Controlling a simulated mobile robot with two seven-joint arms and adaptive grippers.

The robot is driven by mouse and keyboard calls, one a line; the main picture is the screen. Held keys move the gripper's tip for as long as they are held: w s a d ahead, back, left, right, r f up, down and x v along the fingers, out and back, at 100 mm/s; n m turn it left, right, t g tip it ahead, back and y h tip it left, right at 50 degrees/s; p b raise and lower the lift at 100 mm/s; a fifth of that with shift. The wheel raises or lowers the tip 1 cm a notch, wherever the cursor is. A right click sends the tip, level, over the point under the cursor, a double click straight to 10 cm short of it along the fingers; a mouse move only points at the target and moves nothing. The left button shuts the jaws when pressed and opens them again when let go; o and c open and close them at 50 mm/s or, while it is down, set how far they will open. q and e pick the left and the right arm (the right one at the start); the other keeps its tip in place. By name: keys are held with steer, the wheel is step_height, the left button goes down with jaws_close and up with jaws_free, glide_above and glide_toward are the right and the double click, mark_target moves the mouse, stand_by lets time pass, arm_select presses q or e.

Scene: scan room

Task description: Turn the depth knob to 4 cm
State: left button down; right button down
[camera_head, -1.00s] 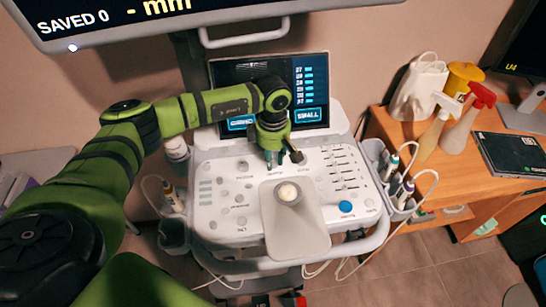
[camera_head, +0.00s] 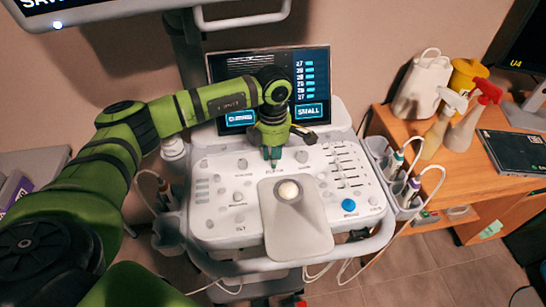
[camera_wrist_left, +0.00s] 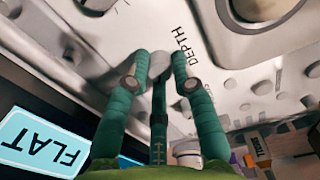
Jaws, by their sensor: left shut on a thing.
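My left gripper (camera_head: 271,158) reaches down to the top middle of the white control panel (camera_head: 225,228). In the left wrist view its green fingers (camera_wrist_left: 157,62) are shut on a small grey knob, the depth knob (camera_wrist_left: 159,64), beside the printed word DEPTH (camera_wrist_left: 179,46). In the head view the knob is hidden behind the fingers. I cannot read any depth value in centimetres. My right gripper is not in view.
A screen (camera_head: 312,85) stands close behind the gripper. A white trackball (camera_head: 288,191), a blue button (camera_head: 348,205) and several other knobs and sliders share the panel. Probes (camera_head: 413,185) hang at its right. A wooden desk (camera_head: 470,175) with spray bottles stands further right.

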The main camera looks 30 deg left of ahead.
arm_select(q)
steer(key=shift+n, duration=0.6)
steer(key=c, duration=1.1)
jaws_free()
steer(key=shift+o, duration=0.2)
step_height(320, 180, up, 8)
steer(key=shift+f, duration=0.2)
steer(key=shift+s+f, duration=0.1)
steer(key=shift+f, duration=0.05)
